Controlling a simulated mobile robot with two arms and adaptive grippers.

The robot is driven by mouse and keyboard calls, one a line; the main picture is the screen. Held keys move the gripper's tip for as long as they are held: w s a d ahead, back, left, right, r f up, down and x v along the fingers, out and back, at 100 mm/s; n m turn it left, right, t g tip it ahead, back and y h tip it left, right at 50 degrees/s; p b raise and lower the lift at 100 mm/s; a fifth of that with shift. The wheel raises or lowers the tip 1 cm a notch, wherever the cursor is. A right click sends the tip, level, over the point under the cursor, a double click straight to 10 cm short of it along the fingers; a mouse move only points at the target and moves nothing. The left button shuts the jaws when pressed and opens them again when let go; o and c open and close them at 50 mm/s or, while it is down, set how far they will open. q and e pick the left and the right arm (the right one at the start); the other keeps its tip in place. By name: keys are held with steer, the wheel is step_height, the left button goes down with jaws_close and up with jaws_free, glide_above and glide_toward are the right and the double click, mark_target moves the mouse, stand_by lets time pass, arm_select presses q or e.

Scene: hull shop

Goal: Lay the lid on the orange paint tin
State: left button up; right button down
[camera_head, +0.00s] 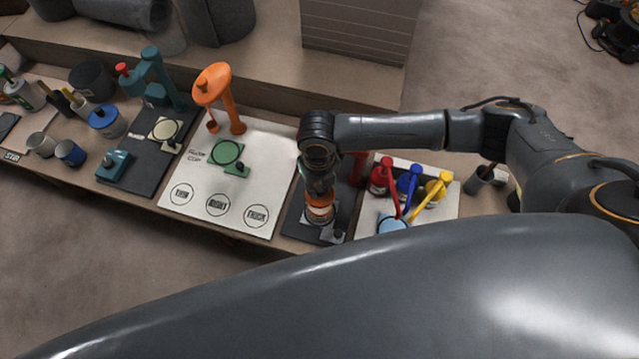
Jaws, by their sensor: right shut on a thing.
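The orange paint tin (319,212) stands on a dark mat right of the white flow-cup board, with a pale band around it. My right gripper (319,188) points down directly over the tin, its fingers close to the tin's top. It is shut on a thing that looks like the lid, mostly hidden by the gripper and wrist. I cannot tell whether the lid touches the rim. My left gripper is not in view.
An orange stand (213,85) and a green pad (227,153) are on the white board (255,190). A small grey block (334,236) sits at the mat's front.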

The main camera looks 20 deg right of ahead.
step_height(320, 180, down, 4)
steer(key=b, duration=0.3)
steer(key=shift+r, duration=0.25)
steer(key=shift+f+b, duration=0.45)
steer(key=shift+f, duration=0.35)
steer(key=shift+p, duration=0.6)
steer(key=shift+f+p, duration=0.3)
stand_by(1.5)
steer(key=c, duration=0.6)
jaws_free()
